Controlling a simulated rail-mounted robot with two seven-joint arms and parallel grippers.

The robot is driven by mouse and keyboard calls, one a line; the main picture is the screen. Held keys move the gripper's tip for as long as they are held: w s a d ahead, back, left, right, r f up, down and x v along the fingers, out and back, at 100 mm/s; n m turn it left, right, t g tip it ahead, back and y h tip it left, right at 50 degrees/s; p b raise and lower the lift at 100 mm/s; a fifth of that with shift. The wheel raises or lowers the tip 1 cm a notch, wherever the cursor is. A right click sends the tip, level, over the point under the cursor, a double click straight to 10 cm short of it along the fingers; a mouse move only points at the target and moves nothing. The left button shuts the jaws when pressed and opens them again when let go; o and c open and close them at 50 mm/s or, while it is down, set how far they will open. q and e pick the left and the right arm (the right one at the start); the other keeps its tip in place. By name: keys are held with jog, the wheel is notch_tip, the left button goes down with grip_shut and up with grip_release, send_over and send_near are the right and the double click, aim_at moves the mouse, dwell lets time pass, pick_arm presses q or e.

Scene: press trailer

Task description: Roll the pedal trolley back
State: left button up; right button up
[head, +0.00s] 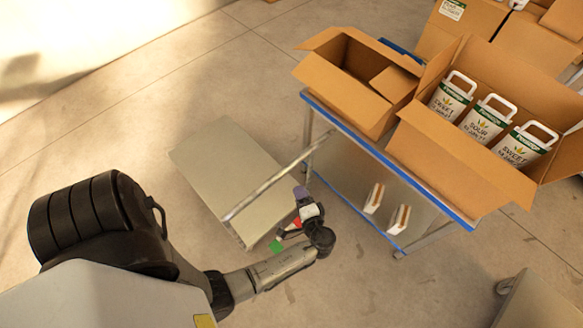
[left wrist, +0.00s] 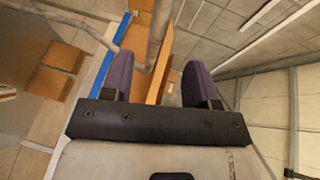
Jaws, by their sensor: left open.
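A low, flat grey-beige platform trolley (head: 222,165) stands on the floor left of the blue-edged cart. I take it to be the pedal trolley; no pedal can be made out. A metal bar (head: 280,178) rises along its right side, slanting up toward the cart. My left gripper (head: 287,218) is open beside the lower end of this bar, over the platform's right edge. In the left wrist view its two purple fingers (left wrist: 160,80) stand apart, with a grey pole (left wrist: 158,35) seen beyond them. Whether anything touches the fingers cannot be told. My right gripper is not in view.
A blue-edged cart (head: 440,203) carries open cardboard boxes (head: 350,85), one with several white packs (head: 487,115). Small packs (head: 374,198) lie on its lower shelf. More boxes (head: 475,22) stand behind. Another low platform (head: 540,303) is at lower right. Floor at upper left is clear.

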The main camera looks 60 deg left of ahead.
aim_at(288, 168)
pick_arm(q)
jog(key=p+x, duration=0.3)
jog(key=x, duration=0.9)
jog(key=shift+a+f, duration=0.15)
jog(key=shift+a, duration=0.4)
jog(key=shift+c, duration=0.5)
grip_shut()
